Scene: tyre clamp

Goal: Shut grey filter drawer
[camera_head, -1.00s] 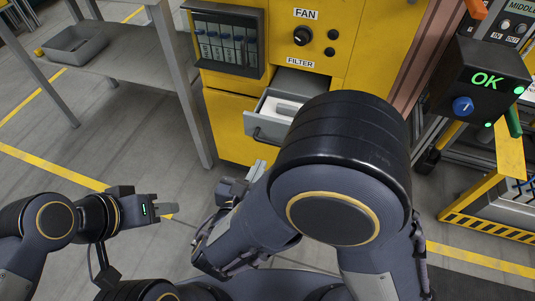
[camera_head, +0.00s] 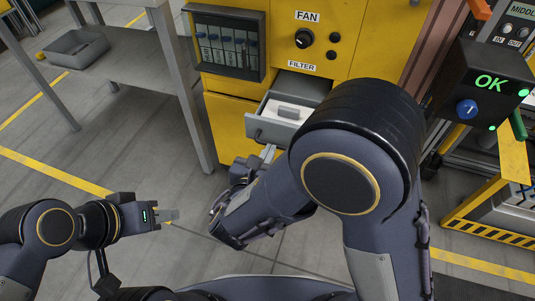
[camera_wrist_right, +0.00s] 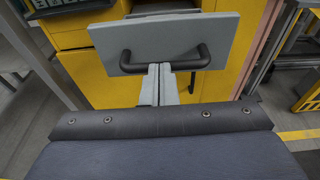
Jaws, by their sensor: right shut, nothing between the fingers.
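The grey filter drawer (camera_head: 264,129) stands open, pulled out of the yellow cabinet below the FILTER label. A white insert with a grey block (camera_head: 289,112) shows inside it. In the right wrist view the drawer front (camera_wrist_right: 222,31) with its dark bar handle (camera_wrist_right: 172,57) is straight ahead. My right gripper (camera_head: 268,152) is shut and empty, its fingertips (camera_wrist_right: 159,70) just at or below the handle; I cannot tell whether they touch. My right arm hides the drawer's right side. My left gripper (camera_head: 178,214) is over the floor at left, away from the drawer; its fingers look together.
A grey table (camera_head: 135,65) with a tray (camera_head: 73,48) stands at left. A dark box reading OK (camera_head: 484,82) is at right.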

